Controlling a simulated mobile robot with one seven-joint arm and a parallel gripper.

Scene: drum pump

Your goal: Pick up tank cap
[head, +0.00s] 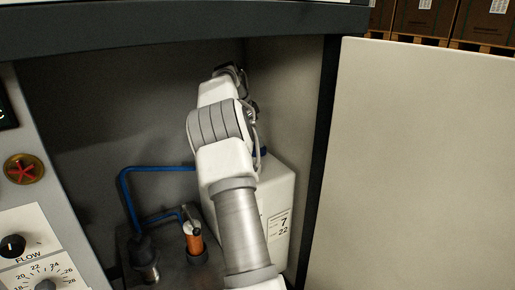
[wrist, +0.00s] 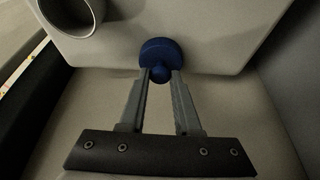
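The tank cap (wrist: 160,50) is a blue disc with a small round knob, near the middle of the wrist view. My gripper (wrist: 161,76) has one finger on each side of the knob, and both fingertips appear to touch it. The cap overlaps the edge of the pale tank (wrist: 220,35); I cannot tell whether it rests on it. In the head view the white tank (head: 279,195), marked 7 and 22, stands inside the cabinet behind my arm. A bit of blue (head: 263,152) shows at its top, while my fingers are hidden there.
A round grey opening (wrist: 70,14) is at the upper left of the wrist view. Blue tubing (head: 155,169) and an orange cylinder (head: 193,239) are left of the tank. The open door (head: 425,160) is at right, the control panel (head: 35,225) at left.

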